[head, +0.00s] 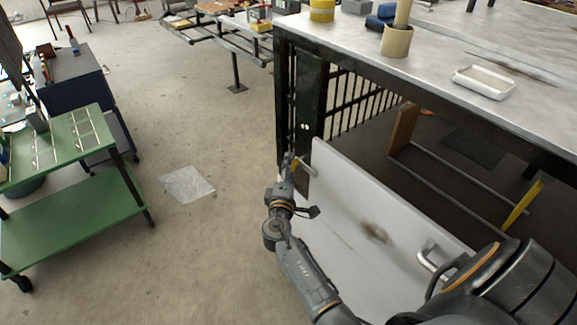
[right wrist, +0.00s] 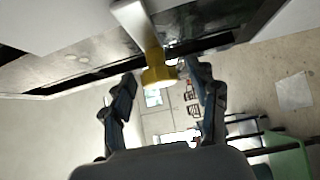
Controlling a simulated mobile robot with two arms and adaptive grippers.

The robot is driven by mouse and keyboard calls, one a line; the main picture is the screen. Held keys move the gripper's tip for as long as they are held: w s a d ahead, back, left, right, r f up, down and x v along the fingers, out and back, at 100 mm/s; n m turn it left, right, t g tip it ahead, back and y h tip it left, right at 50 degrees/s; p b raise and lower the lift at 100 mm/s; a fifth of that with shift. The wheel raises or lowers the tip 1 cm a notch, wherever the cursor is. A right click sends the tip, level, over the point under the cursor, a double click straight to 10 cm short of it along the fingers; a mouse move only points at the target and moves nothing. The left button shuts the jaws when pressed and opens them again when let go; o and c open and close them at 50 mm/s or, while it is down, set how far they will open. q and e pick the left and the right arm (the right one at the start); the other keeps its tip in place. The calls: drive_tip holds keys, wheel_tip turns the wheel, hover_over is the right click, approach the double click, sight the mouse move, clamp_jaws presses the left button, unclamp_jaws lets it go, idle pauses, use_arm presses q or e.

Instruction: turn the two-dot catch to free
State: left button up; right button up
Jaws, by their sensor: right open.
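The two-dot catch shows in the right wrist view as a pale lever with a yellow end (right wrist: 159,68). Two white dots (head: 305,127) mark the dark post of the bench in the head view. My right gripper (head: 291,164) is beside that post, below the dots. In the right wrist view my right gripper (right wrist: 165,86) is open, with the yellow end between or just beyond its fingertips. I cannot tell whether they touch. In the head view the catch is mostly hidden or too small to make out. My left gripper is not in view.
A large white panel (head: 345,205) with a metal handle (head: 434,260) slants below the bench top (head: 440,65). A green cart (head: 75,215) stands at the left. The floor between cart and bench is clear except for a flat clear sheet (head: 187,185).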

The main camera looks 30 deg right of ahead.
drive_tip(key=shift+w+d, duration=0.4)
drive_tip(key=shift+w, duration=0.1)
